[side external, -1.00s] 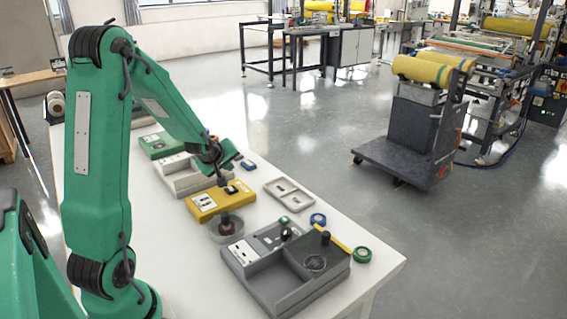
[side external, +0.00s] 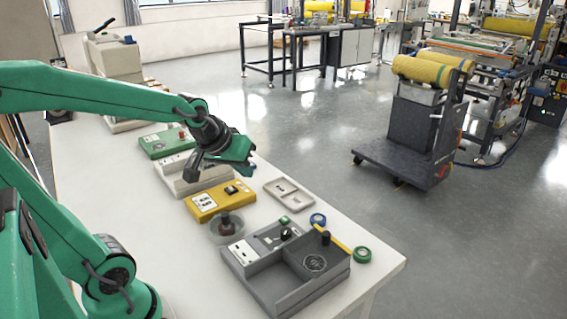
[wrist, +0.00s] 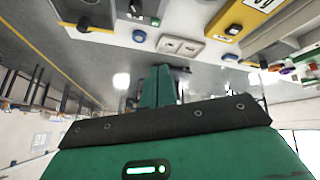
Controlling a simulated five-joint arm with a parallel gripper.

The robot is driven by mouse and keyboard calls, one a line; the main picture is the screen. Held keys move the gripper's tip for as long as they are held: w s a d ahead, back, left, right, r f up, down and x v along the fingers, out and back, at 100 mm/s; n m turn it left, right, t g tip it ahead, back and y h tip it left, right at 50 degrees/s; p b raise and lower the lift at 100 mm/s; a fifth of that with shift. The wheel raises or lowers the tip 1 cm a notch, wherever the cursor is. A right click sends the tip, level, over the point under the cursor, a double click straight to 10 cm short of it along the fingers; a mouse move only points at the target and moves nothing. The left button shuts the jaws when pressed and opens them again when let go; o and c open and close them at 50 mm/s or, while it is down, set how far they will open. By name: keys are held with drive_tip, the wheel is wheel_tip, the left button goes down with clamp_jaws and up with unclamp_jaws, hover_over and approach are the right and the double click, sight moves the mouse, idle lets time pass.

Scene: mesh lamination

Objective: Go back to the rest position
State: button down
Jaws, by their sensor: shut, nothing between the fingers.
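My gripper (side external: 243,158) is raised above the white table, over the area of the pale grey tray box (side external: 172,182) and the green box (side external: 158,147). Its green fingers are together and hold nothing; they also show in the wrist view (wrist: 158,84), pointing away from the camera over the floor. My gripper touches nothing that I can see. It hides part of the table behind it.
A yellow box (side external: 222,206), a round clear dish (side external: 213,233) and a dark grey compartment tray (side external: 262,283) stand on the white table (side external: 130,230). A flat pale tray (side external: 290,194), a blue roll (side external: 318,219) and a green roll (side external: 362,255) lie near the right edge. Open floor is beyond.

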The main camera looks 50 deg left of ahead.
drive_tip(key=s+d+r+m+g+h, duration=0.1)
drive_tip(key=s+d+r+m, duration=0.1)
drive_tip(key=s+d+m, duration=0.3)
drive_tip(key=shift+s+d+m+h, duration=0.35)
drive_tip(key=shift+s+d, duration=0.75)
drive_tip(key=shift+s, duration=1.25)
